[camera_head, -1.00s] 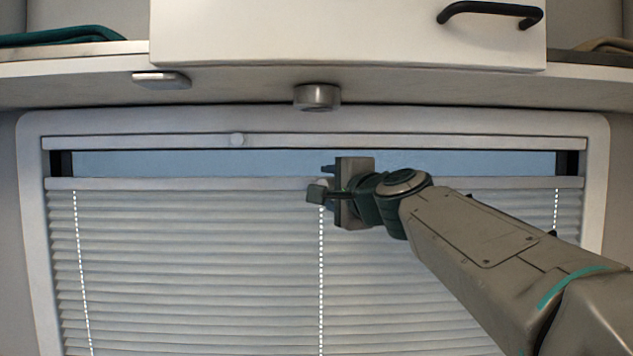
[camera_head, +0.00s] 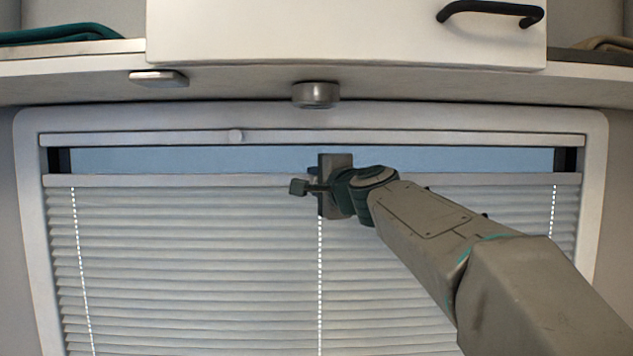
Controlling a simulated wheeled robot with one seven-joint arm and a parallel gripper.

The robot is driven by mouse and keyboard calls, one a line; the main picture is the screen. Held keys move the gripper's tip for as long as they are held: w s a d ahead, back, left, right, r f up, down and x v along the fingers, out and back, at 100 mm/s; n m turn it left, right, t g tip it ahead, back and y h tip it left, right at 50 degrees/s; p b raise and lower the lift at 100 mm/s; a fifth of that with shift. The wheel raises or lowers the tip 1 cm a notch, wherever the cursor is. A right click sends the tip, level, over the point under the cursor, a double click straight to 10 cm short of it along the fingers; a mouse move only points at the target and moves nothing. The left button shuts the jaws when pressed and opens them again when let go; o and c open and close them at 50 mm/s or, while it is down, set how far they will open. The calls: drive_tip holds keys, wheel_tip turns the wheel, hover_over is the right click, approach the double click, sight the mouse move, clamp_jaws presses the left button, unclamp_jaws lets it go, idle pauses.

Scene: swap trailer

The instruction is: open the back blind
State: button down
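The back blind is a pale pleated blind (camera_head: 200,260) covering most of the window. Its upper rail (camera_head: 150,181) lies a little below the top of the window frame, with a narrow blue strip of bare window (camera_head: 200,160) above it. My gripper (camera_head: 306,179) is at the middle of this rail, just above the central dotted cord. Its fingers point left and overlap the rail in the picture. The gripper hides that part of the rail, and I cannot tell whether it touches or holds anything there.
Over the window is a shelf (camera_head: 420,82) with a round metal fitting (camera_head: 316,95) and a flat fitting (camera_head: 159,78) underneath. A white cabinet front (camera_head: 330,32) with a black handle (camera_head: 490,11) is above.

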wheel_tip(320, 180, down, 42)
drive_tip(key=b, duration=4.3)
drive_tip(key=shift+r, duration=0.15)
drive_tip(key=c, duration=1.2)
unclamp_jaws()
drive_tip(key=v, duration=1.4)
